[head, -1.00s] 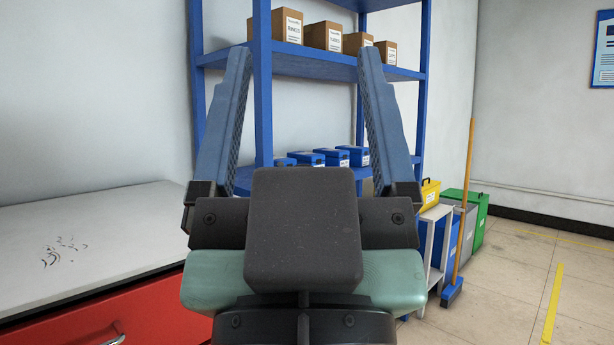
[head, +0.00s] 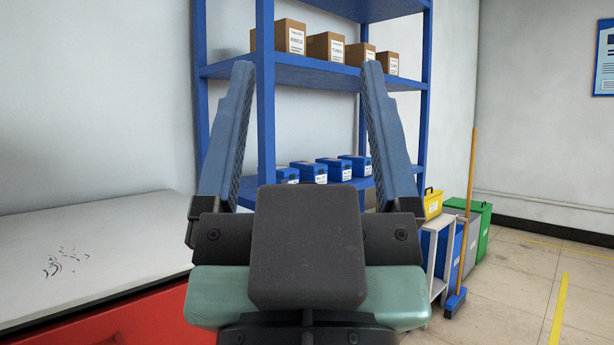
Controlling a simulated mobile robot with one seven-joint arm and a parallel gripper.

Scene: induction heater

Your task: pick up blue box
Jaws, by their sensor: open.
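Several small blue boxes with white labels stand in a row on the lower shelf of the blue rack. They include a left one (head: 287,175), a middle one (head: 309,171) and a right one (head: 355,165); I cannot tell which one the task means. My gripper (head: 307,68) is in the foreground with its two blue-grey fingers wide apart and nothing between them. The row of boxes shows in the gap between the fingers, farther away. The dark palm block of my gripper hides part of the lower shelf.
The blue rack (head: 265,95) has several brown cartons (head: 325,47) on its upper shelf. A white-topped red cabinet (head: 110,235) stands at the left. A small white table with a yellow box (head: 432,203), bins (head: 478,230) and a broom (head: 466,220) stand at the right. The right floor is clear.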

